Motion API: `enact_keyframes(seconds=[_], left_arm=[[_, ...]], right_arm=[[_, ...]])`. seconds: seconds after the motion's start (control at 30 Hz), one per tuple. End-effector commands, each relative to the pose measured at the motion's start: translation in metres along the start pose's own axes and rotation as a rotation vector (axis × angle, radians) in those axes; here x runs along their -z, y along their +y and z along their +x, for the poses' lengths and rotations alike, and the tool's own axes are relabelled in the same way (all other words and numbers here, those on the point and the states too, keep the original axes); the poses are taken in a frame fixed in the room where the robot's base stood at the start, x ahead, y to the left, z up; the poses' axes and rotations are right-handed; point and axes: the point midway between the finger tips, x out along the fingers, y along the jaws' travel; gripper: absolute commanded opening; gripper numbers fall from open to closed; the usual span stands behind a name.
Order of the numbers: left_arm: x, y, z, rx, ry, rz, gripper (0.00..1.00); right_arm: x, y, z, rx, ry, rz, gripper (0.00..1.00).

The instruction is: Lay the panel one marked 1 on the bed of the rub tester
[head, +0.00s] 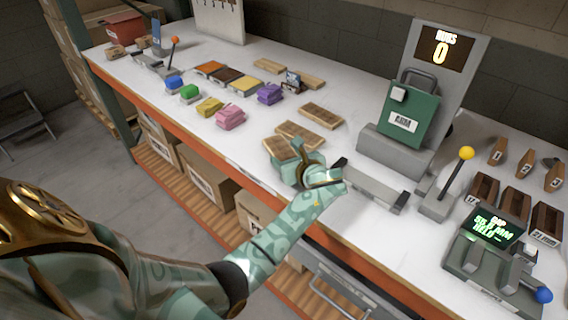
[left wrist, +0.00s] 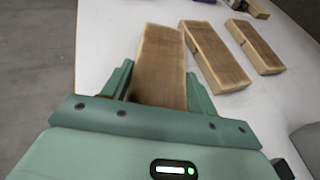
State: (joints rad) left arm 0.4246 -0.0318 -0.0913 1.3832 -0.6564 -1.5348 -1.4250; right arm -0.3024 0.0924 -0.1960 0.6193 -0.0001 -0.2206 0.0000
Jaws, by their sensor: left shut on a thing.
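My left gripper (head: 318,180) is shut on a brown wooden panel (head: 279,148), near the front edge of the bench. The left wrist view shows this panel (left wrist: 160,62) between the two green fingers, pointing away from the palm. No number can be read on it. Two similar wooden panels lie on the bench behind it, a near one (head: 312,137) and a farther one (head: 322,115). The rub tester (head: 430,75) stands to the right, with a green block and a display reading 0. Its low grey bed (head: 372,187) lies just right of my gripper. My right gripper is out of view.
A yellow-knobbed lever (head: 465,154) stands right of the bed. A grey console (head: 490,250) with a green screen is at the front right. Small labelled wooden pieces (head: 525,162) lie behind it. Coloured blocks (head: 230,117) lie to the left. White bench shows between them.

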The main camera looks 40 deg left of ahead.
Motion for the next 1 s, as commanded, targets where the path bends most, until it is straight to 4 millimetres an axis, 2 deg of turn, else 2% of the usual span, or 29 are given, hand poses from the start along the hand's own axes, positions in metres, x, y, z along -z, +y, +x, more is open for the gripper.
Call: enact_keyframes(seconds=[0.03, 0.2, 0.4, 0.43, 0.5, 0.87, 1.0], left_arm=[[0.009, -0.002, 0.001, 0.000, 0.001, 0.001, 0.34], [0.003, -0.003, -0.003, 0.001, 0.000, -0.001, 0.34], [0.005, -0.002, -0.001, 0.000, 0.000, -0.001, 0.34], [0.006, -0.002, -0.001, 0.000, 0.000, -0.001, 0.61], [0.006, -0.002, -0.001, 0.001, 0.000, -0.001, 0.81], [0.002, -0.002, -0.002, 0.001, 0.000, -0.002, 0.81], [-0.008, 0.001, -0.004, 0.002, -0.002, -0.002, 0.81]], right_arm=[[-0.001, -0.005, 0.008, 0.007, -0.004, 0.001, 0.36], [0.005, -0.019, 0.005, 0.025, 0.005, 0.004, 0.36], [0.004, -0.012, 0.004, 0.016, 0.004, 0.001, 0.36], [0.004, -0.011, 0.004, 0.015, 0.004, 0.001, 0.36], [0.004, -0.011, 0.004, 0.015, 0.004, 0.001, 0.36], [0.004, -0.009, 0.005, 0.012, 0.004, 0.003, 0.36], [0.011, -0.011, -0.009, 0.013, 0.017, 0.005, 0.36]])
